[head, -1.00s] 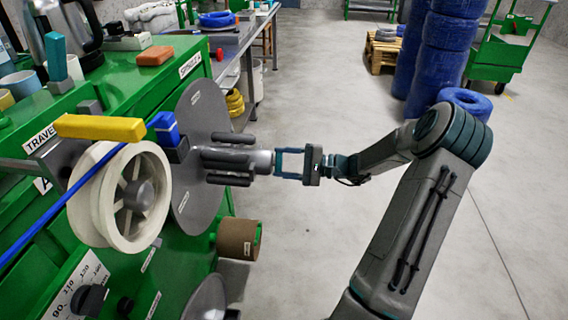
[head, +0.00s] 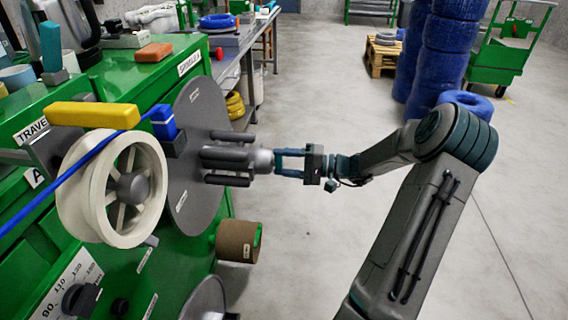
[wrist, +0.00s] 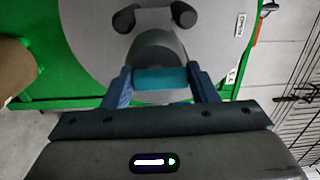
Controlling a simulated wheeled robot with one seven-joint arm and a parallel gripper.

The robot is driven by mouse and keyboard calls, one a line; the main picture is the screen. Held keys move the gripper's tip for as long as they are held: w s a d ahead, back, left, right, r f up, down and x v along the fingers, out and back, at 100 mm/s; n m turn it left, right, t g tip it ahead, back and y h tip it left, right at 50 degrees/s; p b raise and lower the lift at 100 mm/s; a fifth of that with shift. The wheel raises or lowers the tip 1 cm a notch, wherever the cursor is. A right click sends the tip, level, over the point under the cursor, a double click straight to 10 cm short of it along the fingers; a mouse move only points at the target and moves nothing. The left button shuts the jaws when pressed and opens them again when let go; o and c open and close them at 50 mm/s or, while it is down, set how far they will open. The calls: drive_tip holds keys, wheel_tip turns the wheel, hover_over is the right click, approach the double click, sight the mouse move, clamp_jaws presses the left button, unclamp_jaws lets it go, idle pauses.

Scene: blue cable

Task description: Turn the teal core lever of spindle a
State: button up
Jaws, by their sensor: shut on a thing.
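Spindle a's large grey disc (head: 190,195) stands upright on the green cabinet's side. Dark rods (head: 228,180) stick out around its grey central hub (head: 262,160). The teal core lever (wrist: 160,79) lies across the hub's end in the wrist view. My gripper (head: 279,162) reaches the hub from the right in the head view. In the wrist view its two blue fingers (wrist: 160,88) stand at either end of the teal lever, shut on it. In the head view I cannot make the lever out apart from the fingers.
A white spoked reel (head: 66,200) with a blue cable (head: 45,203) above it is left of the disc. A yellow bar (head: 93,115) and blue block (head: 163,122) are near it. A brown roll (head: 235,240) sits below. Open floor (head: 310,100) lies right.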

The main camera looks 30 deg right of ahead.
drive_tip(key=o, duration=1)
drive_tip(key=p+v, duration=0.3)
drive_tip(key=v, duration=1)
drive_tip(key=shift+s+d, duration=0.25)
drive_tip(key=shift+d, duration=0.1)
drive_tip(key=s+a+r+n+g+h+p, duration=0.25)
drive_tip(key=a+r+g+p, duration=0.3)
drive_tip(key=a, duration=0.35)
drive_tip(key=s+a+r+n+g+h+p, duration=0.1)
drive_tip(key=a+r+g+h+p, duration=0.25)
drive_tip(key=a+r+p, duration=0.5)
drive_tip(key=s+a+r+n+h+p, duration=0.1)
drive_tip(key=s+a+r+h+p, duration=0.2)
drive_tip(key=r, duration=0.3)
drive_tip(key=s+a+r+n+t+h+p, duration=0.1)
drive_tip(key=s+a+r+h+p, duration=0.2)
drive_tip(key=s+r+p, duration=0.2)
drive_tip(key=s+a+r+n+h+p, duration=0.1)
drive_tip(key=s+a+r+h+p, duration=0.2)
drive_tip(key=r, duration=0.5)
drive_tip(key=shift+s+a+r+t+p, duration=0.2)
drive_tip(key=shift+s+p, duration=0.1)
drive_tip(key=shift+s, duration=0.2)
drive_tip(key=shift+s+a+r+t+p, duration=0.1)
drive_tip(key=shift+s+a+t+p, duration=0.15)
drive_tip(key=shift+s, duration=0.3)
